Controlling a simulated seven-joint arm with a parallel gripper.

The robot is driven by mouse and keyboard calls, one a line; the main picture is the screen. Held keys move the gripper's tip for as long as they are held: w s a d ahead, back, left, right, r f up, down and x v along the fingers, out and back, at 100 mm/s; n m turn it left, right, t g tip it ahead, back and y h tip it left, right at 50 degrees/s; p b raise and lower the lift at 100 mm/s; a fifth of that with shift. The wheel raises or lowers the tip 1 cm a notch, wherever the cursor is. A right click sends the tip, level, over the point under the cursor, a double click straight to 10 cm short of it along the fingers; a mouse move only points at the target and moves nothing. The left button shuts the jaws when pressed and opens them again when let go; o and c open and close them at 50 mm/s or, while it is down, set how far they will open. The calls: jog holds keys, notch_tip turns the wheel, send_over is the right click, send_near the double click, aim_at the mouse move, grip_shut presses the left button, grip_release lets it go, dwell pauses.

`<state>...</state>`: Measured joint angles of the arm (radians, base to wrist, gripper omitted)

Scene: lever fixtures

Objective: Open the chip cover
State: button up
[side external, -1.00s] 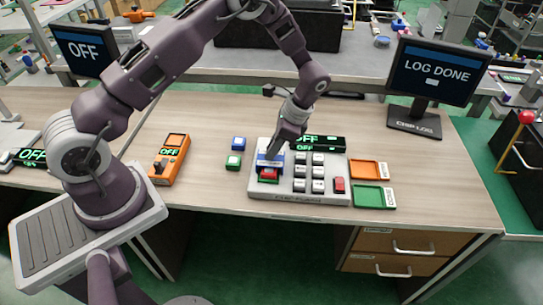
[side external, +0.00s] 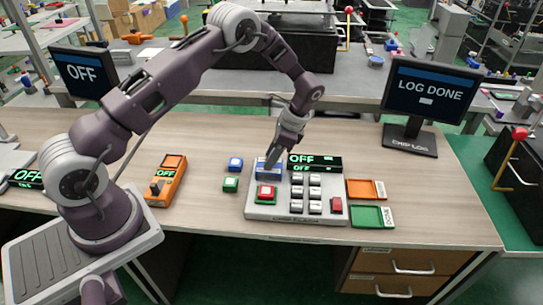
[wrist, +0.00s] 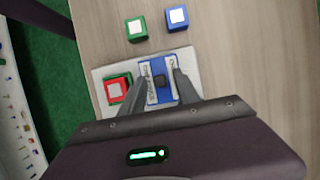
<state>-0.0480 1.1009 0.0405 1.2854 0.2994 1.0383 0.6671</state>
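The chip cover (side external: 269,172) is a blue plate with pale label strips and a dark knob. It lies folded back behind a red chip with a white top (side external: 266,193), which is exposed in its socket on the grey console (side external: 325,219). The wrist view shows the cover (wrist: 158,93) beside the red chip (wrist: 117,90). My gripper (side external: 272,160) points down over the cover. In the wrist view my gripper (wrist: 163,76) has its fingers apart, one on each side of the knob. I cannot tell whether they touch the cover.
A green block (side external: 230,184) and a blue block (side external: 235,164) stand left of the console. An orange OFF device (side external: 167,181) is farther left. Orange (side external: 366,189) and green (side external: 372,216) trays lie to the right. A monitor reads LOG DONE (side external: 432,92).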

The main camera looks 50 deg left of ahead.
jog(key=v, duration=0.7)
jog(key=shift+r, duration=0.1)
notch_tip(320, 180, up, 12)
jog(key=n+t, duration=0.2)
send_over(281, 166)
jog(key=s+d, duration=0.2)
jog(key=s, duration=0.2)
jog(key=s+d+r+n+t+h, duration=0.2)
jog(key=s+r, duration=0.5)
jog(key=r, duration=0.2)
jog(key=s+d+r+n+t, duration=0.1)
jog(key=s+d+n+t, duration=0.1)
jog(key=s, duration=0.7)
jog(key=s+d+r+n+t+h, duration=0.1)
jog(key=s+d+n+t, duration=0.1)
jog(key=s, duration=0.8)
jog(key=shift+n+t, duration=0.4)
jog(key=shift+n, duration=0.1)
jog(key=shift+r, duration=0.1)
